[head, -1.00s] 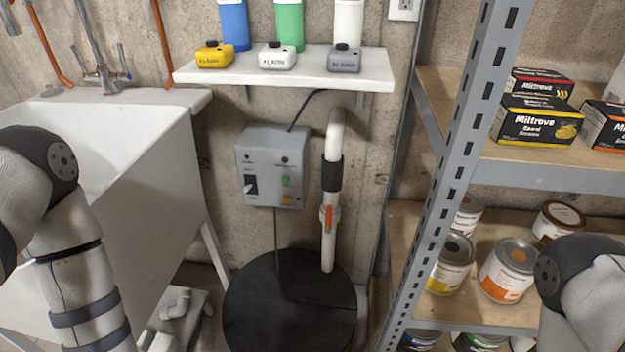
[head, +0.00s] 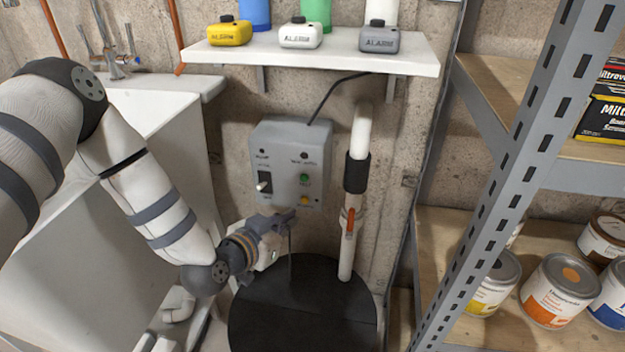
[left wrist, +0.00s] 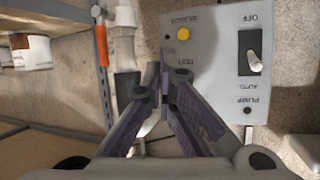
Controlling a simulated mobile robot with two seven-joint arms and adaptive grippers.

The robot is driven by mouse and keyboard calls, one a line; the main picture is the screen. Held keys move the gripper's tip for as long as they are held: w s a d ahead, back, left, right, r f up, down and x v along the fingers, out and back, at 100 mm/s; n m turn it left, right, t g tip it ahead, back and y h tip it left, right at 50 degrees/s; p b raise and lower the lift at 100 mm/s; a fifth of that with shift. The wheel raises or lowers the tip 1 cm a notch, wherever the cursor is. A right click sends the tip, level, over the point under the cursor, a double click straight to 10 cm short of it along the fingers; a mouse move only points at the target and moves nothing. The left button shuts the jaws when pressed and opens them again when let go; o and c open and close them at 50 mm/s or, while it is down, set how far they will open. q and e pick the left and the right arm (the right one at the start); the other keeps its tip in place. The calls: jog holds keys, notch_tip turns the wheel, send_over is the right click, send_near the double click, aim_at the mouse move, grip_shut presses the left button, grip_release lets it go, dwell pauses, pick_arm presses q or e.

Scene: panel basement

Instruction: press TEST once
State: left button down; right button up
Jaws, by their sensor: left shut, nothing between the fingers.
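The grey control box (head: 290,150) hangs on the wall. It carries a green button (head: 304,177) with the TEST label under it, a yellow button (head: 304,200) below and a toggle switch (head: 264,183) at left. My left gripper (head: 290,215) is shut and empty, with its tips at the box's lower edge in the head view. In the left wrist view the box is upside down; the shut fingertips (left wrist: 165,72) lie beside the TEST lettering, and the green button is hidden. Whether the tips touch the box cannot be told. My right gripper is out of view.
A white pipe (head: 354,235) with an orange valve handle stands right of the box. A black round lid (head: 300,320) lies below. A shelf (head: 320,55) with alarms is above, a white sink (head: 150,110) left, metal shelving (head: 500,185) right.

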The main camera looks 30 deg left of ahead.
aim_at(304, 178)
pick_arm(q)
jog(key=w+a+b, duration=0.2)
jog(key=w+b, duration=0.1)
jog(key=w, duration=0.5)
jog(key=shift+w+b, duration=0.2)
jog(key=shift+b, duration=0.1)
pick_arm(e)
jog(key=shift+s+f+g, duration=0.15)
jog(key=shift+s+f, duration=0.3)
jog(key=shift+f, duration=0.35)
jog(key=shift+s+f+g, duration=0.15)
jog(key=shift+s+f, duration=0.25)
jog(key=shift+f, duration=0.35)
pick_arm(q)
jog(key=shift+a, duration=0.15)
jog(key=shift+w+a, duration=0.1)
jog(key=shift+w, duration=0.3)
jog(key=shift+w+a, duration=0.1)
jog(key=shift+w, duration=0.3)
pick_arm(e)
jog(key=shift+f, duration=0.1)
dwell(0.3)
pick_arm(q)
jog(key=shift+s+d+p, duration=0.25)
jog(key=shift+s+p, duration=0.25)
jog(key=shift+s, duration=0.3)
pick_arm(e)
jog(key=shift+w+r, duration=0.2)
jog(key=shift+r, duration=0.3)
